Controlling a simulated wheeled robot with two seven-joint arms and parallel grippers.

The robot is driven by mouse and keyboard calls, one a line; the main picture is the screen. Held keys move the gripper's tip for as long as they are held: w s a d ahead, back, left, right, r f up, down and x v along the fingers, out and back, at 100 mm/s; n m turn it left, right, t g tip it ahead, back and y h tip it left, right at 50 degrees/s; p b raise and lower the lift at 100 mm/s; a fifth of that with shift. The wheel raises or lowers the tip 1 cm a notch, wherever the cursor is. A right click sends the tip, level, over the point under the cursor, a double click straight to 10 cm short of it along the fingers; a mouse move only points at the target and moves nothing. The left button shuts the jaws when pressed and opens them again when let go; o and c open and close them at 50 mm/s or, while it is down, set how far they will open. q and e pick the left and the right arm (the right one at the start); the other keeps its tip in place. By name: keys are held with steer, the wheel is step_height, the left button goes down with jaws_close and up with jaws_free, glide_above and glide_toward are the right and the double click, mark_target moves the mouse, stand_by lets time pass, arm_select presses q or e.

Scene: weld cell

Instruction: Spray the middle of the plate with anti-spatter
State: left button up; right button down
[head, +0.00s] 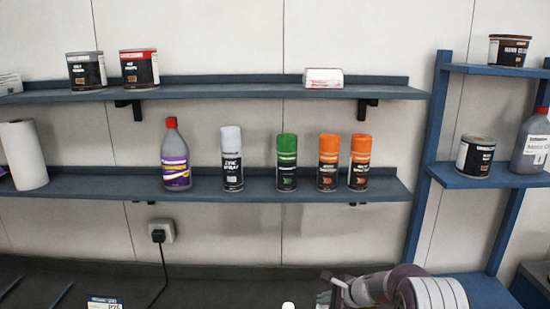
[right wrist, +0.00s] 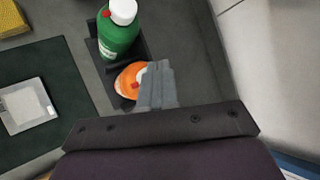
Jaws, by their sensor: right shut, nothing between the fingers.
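In the right wrist view an orange round-topped can (right wrist: 130,80) stands in a black holder, partly hidden by my fingers. A metal plate (right wrist: 22,106) lies on a dark green mat at the left. My right gripper (right wrist: 157,72) is shut and empty, its fingers over the can's right side; I cannot tell whether they touch it. It also shows at the bottom right of the head view (head: 328,288). On the lower shelf stand two orange-capped spray cans (head: 328,163) (head: 359,163), a green-capped can (head: 286,163) and a white-capped can (head: 231,160). Their small labels are hard to read. My left gripper is not in view.
A green bottle (right wrist: 118,35) with a white cap stands beside the orange can, in the black holder (right wrist: 150,45). A yellow block (right wrist: 12,18) lies at the top left. The lower shelf (head: 100,190) and a blue rack (head: 428,150) stand behind the bench.

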mark_target(325, 308)
steer(key=shift+f+b, duration=0.25)
steer(key=shift+b, duration=0.1)
stand_by(0.5)
steer(key=shift+r, duration=0.15)
steer(key=shift+r+p, duration=0.45)
steer(key=shift+r, duration=0.2)
step_height(325, 308, up, 6)
steer(key=p, duration=0.4)
